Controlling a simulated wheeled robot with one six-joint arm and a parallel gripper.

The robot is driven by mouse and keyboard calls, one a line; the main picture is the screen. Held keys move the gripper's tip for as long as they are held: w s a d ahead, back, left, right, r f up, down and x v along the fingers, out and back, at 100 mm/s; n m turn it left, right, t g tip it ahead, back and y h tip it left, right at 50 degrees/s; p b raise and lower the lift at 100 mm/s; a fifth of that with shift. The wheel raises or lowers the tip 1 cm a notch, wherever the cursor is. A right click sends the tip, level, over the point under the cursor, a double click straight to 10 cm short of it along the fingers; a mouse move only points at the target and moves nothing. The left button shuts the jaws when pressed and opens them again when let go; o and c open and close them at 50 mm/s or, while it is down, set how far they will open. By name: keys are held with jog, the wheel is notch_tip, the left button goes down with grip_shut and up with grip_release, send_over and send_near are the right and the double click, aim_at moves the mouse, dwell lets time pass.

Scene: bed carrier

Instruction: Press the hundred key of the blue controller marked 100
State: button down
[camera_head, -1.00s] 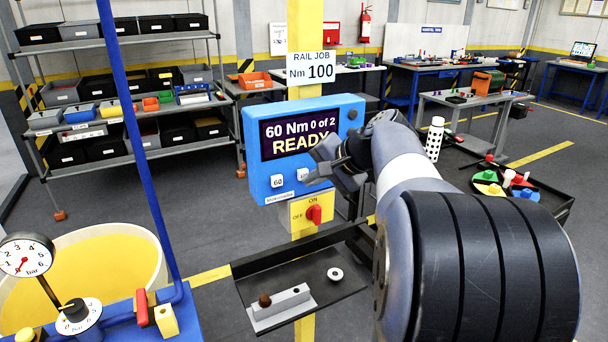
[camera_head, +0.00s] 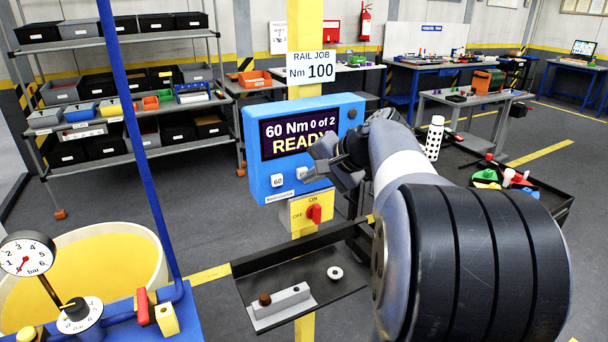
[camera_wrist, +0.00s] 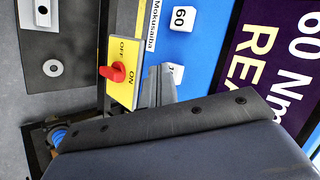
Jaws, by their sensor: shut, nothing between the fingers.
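The blue controller (camera_head: 340,113) is fixed to a yellow post. Its dark screen (camera_head: 299,134) reads 60 Nm, 0 of 2, READY. Below the screen are two white keys: the 60 key (camera_head: 277,181) on the left and the hundred key (camera_head: 301,173) to its right. In the wrist view the 60 key (camera_wrist: 180,18) is clear, while the hundred key (camera_wrist: 173,70) is largely hidden by the fingers. My gripper (camera_head: 311,176) is shut and empty, its tips close to the hundred key (camera_wrist: 163,74). I cannot tell whether they touch it.
A yellow ON/OFF plate with a red switch (camera_head: 314,214) sits just below the controller. A dark tray (camera_head: 340,285) juts out below that. A sign (camera_head: 311,68) reading RAIL JOB Nm 100 hangs above. A blue upright (camera_head: 138,130) stands at the left.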

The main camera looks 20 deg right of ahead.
dwell(0.6)
jog(key=shift+s, duration=0.75)
jog(key=shift+s+d+b, duration=0.1)
jog(key=shift+s+b, duration=0.8)
jog(key=shift+s, duration=1.65)
jog(key=shift+w, duration=0.15)
jog(key=s+b, duration=0.1)
jog(key=s, duration=0.3)
